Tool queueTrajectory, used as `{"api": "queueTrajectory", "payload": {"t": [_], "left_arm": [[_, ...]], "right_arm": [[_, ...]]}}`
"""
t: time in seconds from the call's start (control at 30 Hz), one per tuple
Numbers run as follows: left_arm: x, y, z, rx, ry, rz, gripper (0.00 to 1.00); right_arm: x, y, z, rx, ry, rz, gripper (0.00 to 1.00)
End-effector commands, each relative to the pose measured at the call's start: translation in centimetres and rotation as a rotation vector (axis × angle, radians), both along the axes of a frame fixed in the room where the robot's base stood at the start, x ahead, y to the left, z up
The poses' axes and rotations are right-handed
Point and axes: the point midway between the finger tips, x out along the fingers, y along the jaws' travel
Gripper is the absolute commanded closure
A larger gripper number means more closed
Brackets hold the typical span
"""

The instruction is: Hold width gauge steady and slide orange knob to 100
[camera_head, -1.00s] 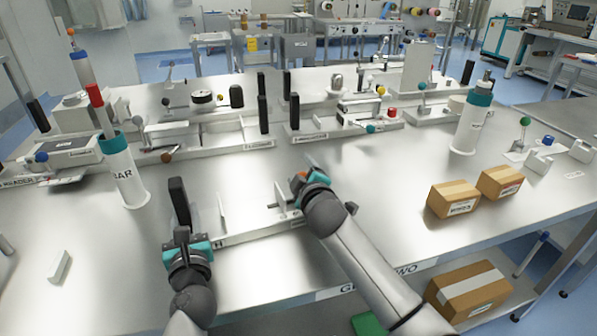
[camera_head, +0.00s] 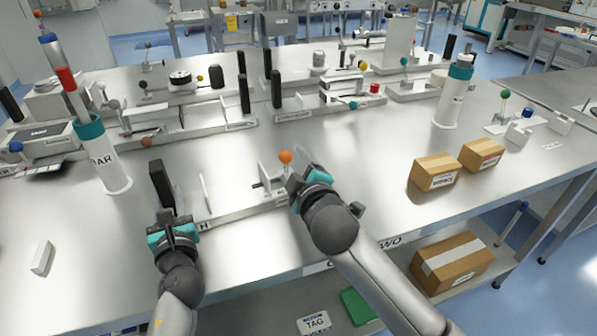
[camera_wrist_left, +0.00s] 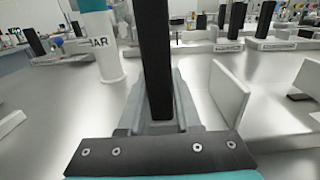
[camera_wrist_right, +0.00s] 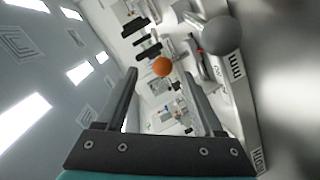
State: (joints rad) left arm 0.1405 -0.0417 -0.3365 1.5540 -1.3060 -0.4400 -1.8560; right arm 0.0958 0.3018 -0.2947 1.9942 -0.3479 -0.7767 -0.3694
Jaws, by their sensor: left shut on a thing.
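The width gauge (camera_head: 240,213) lies on the near part of the steel table, with a white upright plate (camera_head: 206,193) and a black upright post (camera_head: 160,182) at its left. My left gripper (camera_head: 166,217) is shut on the black post, which stands between its fingers in the left wrist view (camera_wrist_left: 155,60). The orange knob (camera_head: 285,157) stands at the gauge's right part. My right gripper (camera_head: 301,172) is open beside and just right of the knob. In the right wrist view the knob (camera_wrist_right: 162,67) appears beyond the spread fingertips. The scale reading is not legible.
Two cardboard boxes (camera_head: 437,172) stand right of my right arm. A white cylinder (camera_head: 102,160) with tools stands at left, and a small white block (camera_head: 42,257) lies near the left edge. Other gauges (camera_head: 185,122) line the back. Bare table lies between.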

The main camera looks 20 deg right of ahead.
Motion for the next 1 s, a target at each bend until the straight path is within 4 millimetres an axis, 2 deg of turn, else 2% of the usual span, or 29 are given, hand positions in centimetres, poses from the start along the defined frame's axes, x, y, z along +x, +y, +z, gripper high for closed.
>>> {"api": "queueTrajectory", "payload": {"t": [0.03,0.3,1.0], "left_arm": [[-0.2,0.5,-1.2,0.002,0.025,0.012,1.00],[-0.3,0.4,-1.2,0.002,0.025,0.011,1.00],[-0.3,0.3,-1.0,0.001,0.025,0.009,1.00]], "right_arm": [[-0.7,0.0,0.1,0.000,0.000,0.000,0.31],[-2.6,0.2,0.6,0.000,-0.001,0.002,0.31],[-2.7,0.2,0.9,0.001,-0.002,0.002,0.31]]}}
